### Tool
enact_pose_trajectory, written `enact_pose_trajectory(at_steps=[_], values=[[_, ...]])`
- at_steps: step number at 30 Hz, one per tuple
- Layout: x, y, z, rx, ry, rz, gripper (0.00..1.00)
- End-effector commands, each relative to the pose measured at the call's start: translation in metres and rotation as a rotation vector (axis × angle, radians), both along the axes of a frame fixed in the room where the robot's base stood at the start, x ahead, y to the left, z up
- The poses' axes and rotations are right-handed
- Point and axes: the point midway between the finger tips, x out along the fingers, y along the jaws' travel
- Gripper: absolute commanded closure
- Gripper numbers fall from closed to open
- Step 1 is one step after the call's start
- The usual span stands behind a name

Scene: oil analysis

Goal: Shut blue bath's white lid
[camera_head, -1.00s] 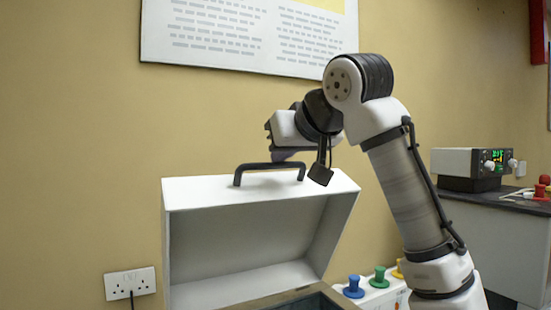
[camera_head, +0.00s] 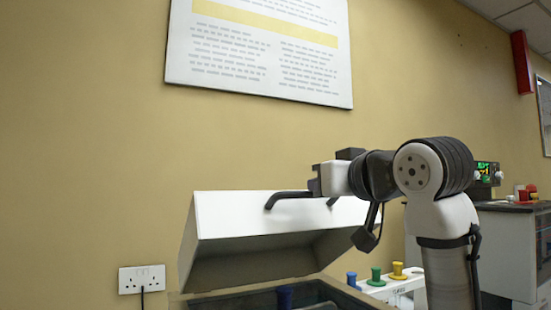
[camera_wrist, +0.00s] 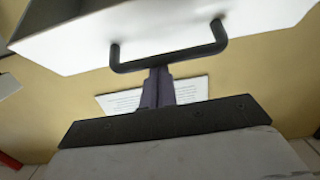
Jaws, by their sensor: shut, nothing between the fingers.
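The white lid (camera_head: 222,217) is a deep box-shaped cover, tilted partly open above the bath (camera_head: 345,292), whose rim and dark opening show at the bottom of the head view. A black bar handle (camera_head: 287,196) is on the lid; it also shows in the wrist view (camera_wrist: 168,62). My gripper (camera_head: 314,186) is at the handle, partly hiding it in the head view. In the wrist view, its dark fingers (camera_wrist: 158,76) are together, with their tips at the middle of the handle bar. Nothing is between them. I cannot tell whether the tips touch the bar.
Blue, green and yellow knobs (camera_head: 376,276) stand on a white unit right of the bath. A bench with an instrument (camera_head: 488,174) stands further right. A wall socket (camera_head: 142,279) with a cable is at left, and a poster (camera_head: 262,55) hangs above.

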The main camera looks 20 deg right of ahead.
Motion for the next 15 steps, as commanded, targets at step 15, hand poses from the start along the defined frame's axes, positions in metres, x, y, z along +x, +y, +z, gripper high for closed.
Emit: enact_pose_trajectory(at_steps=[15], values=[[-0.065,-0.002,-0.12,0.012,-0.34,0.002,1.0]])
